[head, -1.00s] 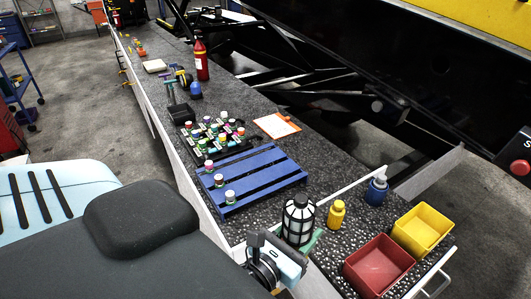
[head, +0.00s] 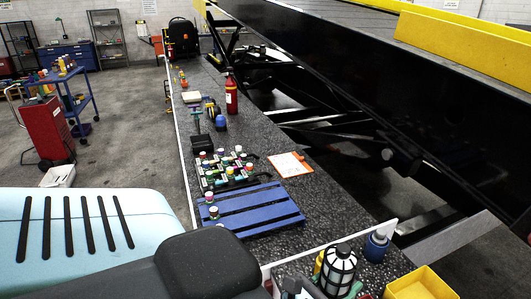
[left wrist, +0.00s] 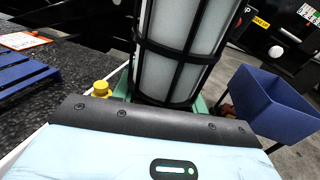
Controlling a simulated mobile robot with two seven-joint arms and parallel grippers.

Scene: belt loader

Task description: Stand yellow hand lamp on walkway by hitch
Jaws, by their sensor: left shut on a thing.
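A lantern with a black cap, black cage and white panels (head: 339,268) stands out at the bottom of the head view. It fills the top middle of the left wrist view (left wrist: 178,50). My left gripper (left wrist: 163,104) is shut on its lower part, with green fingers on both sides. The lantern's underside is hidden, so I cannot tell whether it touches the surface. No yellow body shows on it. The dark speckled walkway (head: 275,140) runs away from me. I cannot pick out the hitch. My right gripper is in neither view.
A yellow bottle (head: 318,262) is just left of the lantern and a blue bottle (head: 377,245) is right of it. A yellow bin (head: 423,284) is at the lower right.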

